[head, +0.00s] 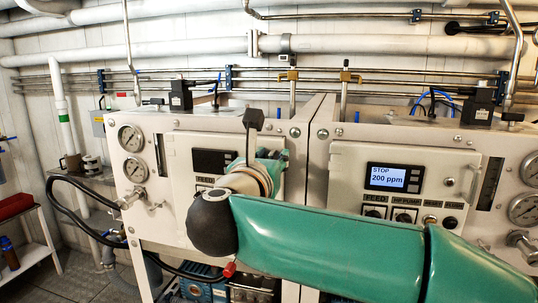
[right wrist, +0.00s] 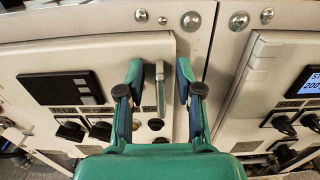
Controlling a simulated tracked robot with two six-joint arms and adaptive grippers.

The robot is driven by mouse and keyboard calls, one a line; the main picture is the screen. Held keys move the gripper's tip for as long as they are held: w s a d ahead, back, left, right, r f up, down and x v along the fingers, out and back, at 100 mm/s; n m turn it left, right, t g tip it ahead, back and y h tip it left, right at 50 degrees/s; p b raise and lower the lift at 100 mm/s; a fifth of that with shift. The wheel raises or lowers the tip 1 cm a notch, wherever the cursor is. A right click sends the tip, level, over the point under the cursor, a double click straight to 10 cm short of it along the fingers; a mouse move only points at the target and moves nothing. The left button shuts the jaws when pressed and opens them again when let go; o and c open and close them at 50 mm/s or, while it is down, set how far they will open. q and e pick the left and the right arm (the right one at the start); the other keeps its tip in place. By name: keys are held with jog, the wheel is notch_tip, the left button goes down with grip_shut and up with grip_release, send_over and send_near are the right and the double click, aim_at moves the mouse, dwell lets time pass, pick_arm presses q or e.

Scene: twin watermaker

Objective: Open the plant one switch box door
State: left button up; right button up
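The plant one switch box door (head: 183,165) is the pale panel on the left unit and looks closed. It bears a dark display (head: 215,161) and a FEED label. In the right wrist view the door (right wrist: 110,60) has an upright metal handle (right wrist: 160,88) near its right edge. My right gripper (right wrist: 160,75) is open, one finger on each side of the handle, with gaps visible on both sides. In the head view my right gripper (head: 277,167) is at the door's right part, and my arm hides the handle. My left gripper is not in view.
A matching unit on the right has a switch box door (head: 350,165) with a lit display (head: 387,177) reading STOP 200 ppm. Gauges (head: 131,138) and a valve (head: 132,197) stand left of the door. A black hose (head: 75,215) loops at left. Pipes run above.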

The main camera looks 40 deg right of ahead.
grip_shut()
dwell(0.3)
